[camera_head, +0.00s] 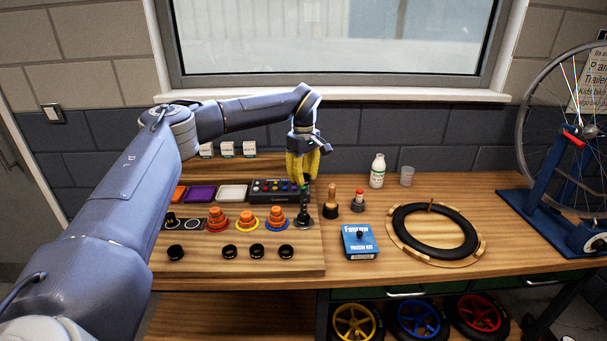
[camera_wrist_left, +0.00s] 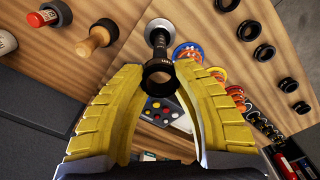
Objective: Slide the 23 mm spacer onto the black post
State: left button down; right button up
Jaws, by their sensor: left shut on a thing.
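My left gripper (camera_head: 308,178) is above the black post (camera_head: 303,208), which stands upright on a pale round base at the right end of a row on the wooden board. In the left wrist view its yellow fingers (camera_wrist_left: 160,85) are shut on a black spacer ring (camera_wrist_left: 158,86). The post (camera_wrist_left: 159,42) shows just beyond the ring, and its near end meets the ring's upper edge in the picture. Wood shows through the ring's hole, so the ring does not appear to be around the post. The ring's size marking is too small to read. My right gripper is out of view.
Several black spacers (camera_head: 257,252) lie along the board's front. Orange stacks (camera_head: 277,219) stand left of the post. A wooden-handled tool (camera_head: 331,204), a blue patch kit box (camera_head: 358,241) and a tyre (camera_head: 434,231) are to the right. A button box (camera_head: 272,190) lies behind.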

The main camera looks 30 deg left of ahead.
aim_at(304, 210)
pick_arm(q)
jog(key=shift+f, duration=6.45)
jog(key=shift+f, duration=0.2)
jog(key=c, duration=1)
grip_release()
jog(key=shift+c, duration=0.2)
jog(key=shift+r, duration=6)
